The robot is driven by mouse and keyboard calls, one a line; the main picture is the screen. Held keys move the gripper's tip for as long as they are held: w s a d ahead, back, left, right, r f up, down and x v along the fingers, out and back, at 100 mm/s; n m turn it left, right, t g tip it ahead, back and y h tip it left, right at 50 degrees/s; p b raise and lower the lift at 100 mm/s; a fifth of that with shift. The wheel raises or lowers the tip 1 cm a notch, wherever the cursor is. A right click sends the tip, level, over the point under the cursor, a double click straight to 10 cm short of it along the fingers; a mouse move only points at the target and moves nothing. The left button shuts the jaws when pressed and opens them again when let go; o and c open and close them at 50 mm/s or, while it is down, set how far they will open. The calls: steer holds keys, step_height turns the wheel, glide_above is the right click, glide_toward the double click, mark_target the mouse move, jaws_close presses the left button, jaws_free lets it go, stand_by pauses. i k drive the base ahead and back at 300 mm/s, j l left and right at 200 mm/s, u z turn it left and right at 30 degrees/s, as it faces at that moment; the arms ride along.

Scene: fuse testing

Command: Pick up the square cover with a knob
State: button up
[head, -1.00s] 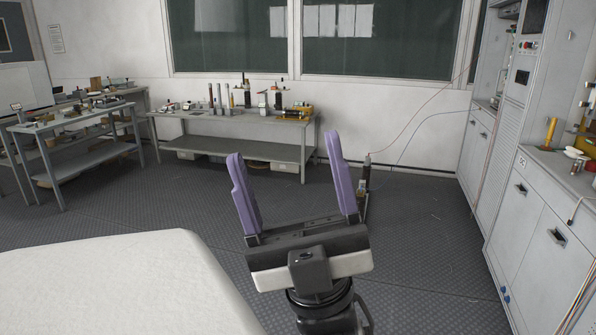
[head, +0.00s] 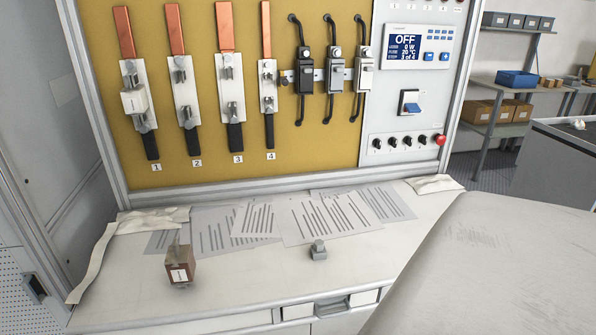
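A small grey piece (head: 318,251) with a squarish base and a raised knob-like top sits on the white worktop (head: 235,295), near its front edge and right of the middle. It looks like the square cover with a knob, but it is small in the picture. A brown box-shaped block (head: 180,267) with a white label stands on the worktop to its left; a thin upright part shows above it. My gripper is out of view now.
Printed sheets (head: 335,215) lie behind the grey piece. A yellow panel (head: 190,90) with numbered fuse holders rises at the back, beside a control unit (head: 415,48) reading OFF. A drawer handle (head: 331,308) is below the worktop's front edge.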

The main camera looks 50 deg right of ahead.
mark_target(318, 251)
steer(key=z, duration=1.5)
steer(key=j+z, duration=0.45)
steer(key=j, duration=1.3)
steer(key=i, duration=0.5)
